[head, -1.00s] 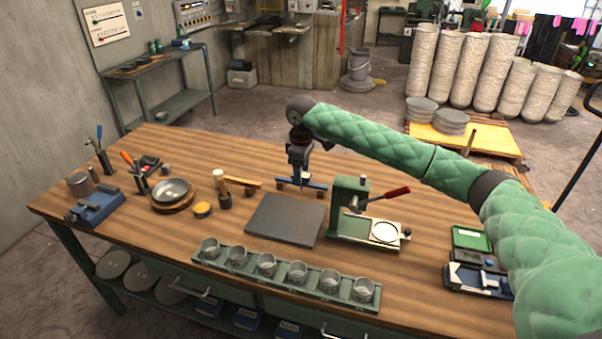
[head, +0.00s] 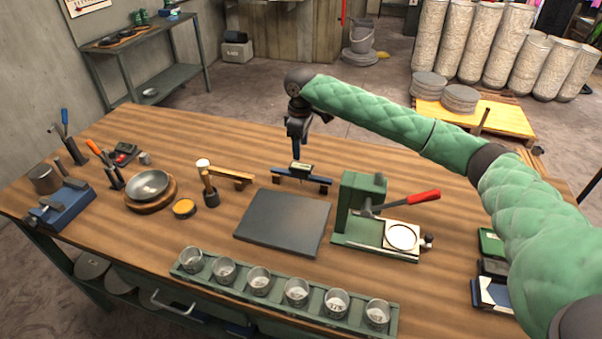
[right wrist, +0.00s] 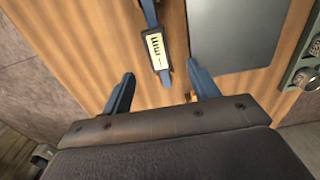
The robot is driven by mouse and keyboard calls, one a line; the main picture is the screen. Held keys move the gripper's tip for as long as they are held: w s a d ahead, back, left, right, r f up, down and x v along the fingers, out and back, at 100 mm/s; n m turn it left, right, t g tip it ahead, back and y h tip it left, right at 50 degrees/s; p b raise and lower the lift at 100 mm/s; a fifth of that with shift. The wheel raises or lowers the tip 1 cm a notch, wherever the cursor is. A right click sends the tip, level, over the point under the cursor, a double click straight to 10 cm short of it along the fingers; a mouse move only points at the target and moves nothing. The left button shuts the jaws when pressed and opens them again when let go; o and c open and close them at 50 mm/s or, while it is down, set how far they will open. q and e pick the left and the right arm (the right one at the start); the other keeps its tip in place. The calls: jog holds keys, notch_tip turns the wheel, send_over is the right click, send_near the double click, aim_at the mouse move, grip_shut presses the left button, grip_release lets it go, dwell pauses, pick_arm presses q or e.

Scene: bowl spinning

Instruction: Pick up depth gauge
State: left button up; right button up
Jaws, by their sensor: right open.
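The depth gauge (head: 317,180) is a blue bar with a dark-framed, pale display at its middle. My left gripper is out of view.
The dark grey plate (head: 284,222) lies in front of the gauge. A green press with a red handle (head: 362,200) stands to the right. A wooden-handled tool (head: 236,177) is to the left. A green rack of cups (head: 240,290) lines the front edge.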

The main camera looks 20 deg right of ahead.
aim_at(301, 166)
jog(key=f+b, duration=0.1)
jog(key=f, duration=0.1)
jog(key=f+b, duration=0.1)
jog(key=shift+w+d+f+b, duration=0.1)
jog(key=shift+w+f+b, duration=0.15)
jog(key=shift+w+b, duration=0.05)
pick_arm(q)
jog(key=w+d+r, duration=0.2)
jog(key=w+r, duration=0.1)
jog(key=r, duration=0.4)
pick_arm(e)
notch_tip(301, 166, down, 2)
jog(key=shift+f+p, duration=0.1)
jog(key=shift+p, duration=0.35)
notch_tip(301, 166, down, 5)
jog(key=p, duration=0.2)
jog(key=shift+s+p, duration=0.15)
jog(key=shift+p, duration=0.15)
jog(key=shift+f, duration=0.3)
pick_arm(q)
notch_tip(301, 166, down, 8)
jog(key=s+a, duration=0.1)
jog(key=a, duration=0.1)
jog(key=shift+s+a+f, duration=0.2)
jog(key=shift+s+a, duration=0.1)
pick_arm(e)
jog(key=c, duration=1.2)
